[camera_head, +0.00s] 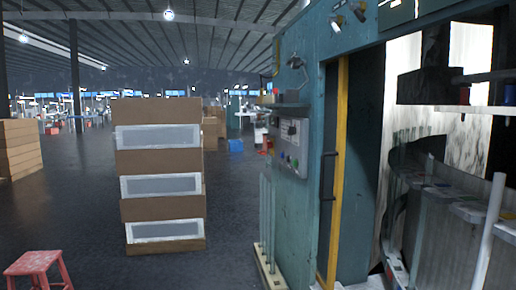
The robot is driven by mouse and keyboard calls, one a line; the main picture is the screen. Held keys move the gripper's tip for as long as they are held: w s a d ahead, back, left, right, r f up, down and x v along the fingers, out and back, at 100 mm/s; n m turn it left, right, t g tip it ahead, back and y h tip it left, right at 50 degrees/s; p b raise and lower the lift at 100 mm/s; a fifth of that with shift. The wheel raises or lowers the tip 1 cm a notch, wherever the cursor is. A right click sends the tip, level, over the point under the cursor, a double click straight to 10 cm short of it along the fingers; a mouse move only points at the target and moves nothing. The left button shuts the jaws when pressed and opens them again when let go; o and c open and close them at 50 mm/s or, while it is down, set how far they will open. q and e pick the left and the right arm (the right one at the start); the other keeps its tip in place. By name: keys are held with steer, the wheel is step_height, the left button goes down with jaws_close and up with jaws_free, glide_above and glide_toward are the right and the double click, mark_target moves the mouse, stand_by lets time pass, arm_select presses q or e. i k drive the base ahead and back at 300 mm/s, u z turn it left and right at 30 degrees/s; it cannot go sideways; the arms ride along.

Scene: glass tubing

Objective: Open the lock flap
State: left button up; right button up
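A large teal machine cabinet (300,212) fills the right half of the head view. Its front has a dark opening with a tall yellow edge strip (338,170) and a black vertical handle (327,176) just left of the strip. I cannot tell for certain which part is the lock flap; no small flap stands out clearly. A grey control panel (291,146) with coloured buttons is mounted on the cabinet's left side. Neither of my grippers can be made out in this view.
A cardboard-brown stack (160,110) with white-framed grey panels stands left of the cabinet. A red stool (38,266) is at the lower left. Upright glass-like tubes (267,220) stand in a low holder beside the cabinet. Dark floor between stool and stack is clear.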

mark_target(266, 141)
steer(key=u, duration=0.3)
steer(key=i, duration=1.2)
steer(key=u, duration=0.6)
steer(key=i, duration=1.35)
steer(key=z, duration=0.3)
steer(key=i, duration=0.95)
steer(key=z, duration=0.35)
